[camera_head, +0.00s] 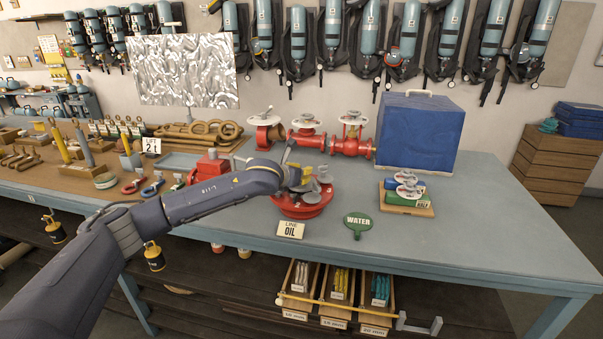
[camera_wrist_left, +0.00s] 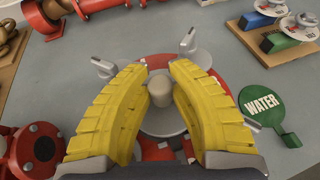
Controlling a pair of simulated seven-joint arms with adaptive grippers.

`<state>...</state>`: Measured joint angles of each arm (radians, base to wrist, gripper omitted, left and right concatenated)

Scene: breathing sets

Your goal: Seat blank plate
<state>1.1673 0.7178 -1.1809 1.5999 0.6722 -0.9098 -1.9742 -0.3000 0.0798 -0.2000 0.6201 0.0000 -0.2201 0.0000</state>
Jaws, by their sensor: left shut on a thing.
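My left gripper (camera_head: 300,182) is over the red round flange (camera_head: 302,209) on the bench. In the left wrist view its yellow fingers (camera_wrist_left: 160,85) are closed around a pale grey knob (camera_wrist_left: 160,97). The knob stands on a grey round plate (camera_wrist_left: 162,122), which I take as the blank plate. Red of the flange (camera_wrist_left: 160,61) shows around the plate. Grey lugs (camera_wrist_left: 188,41) stand at the flange's edge. Fingers hide the plate's sides, and I cannot tell whether it touches the flange. My right gripper is not in view.
A "LINE OIL" sign (camera_head: 291,230) and green "WATER" tag (camera_head: 358,224) lie in front. A board with small valves (camera_head: 407,196), a blue box (camera_head: 420,131) and red valves (camera_head: 350,140) stand right and behind. The bench's right front is clear.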

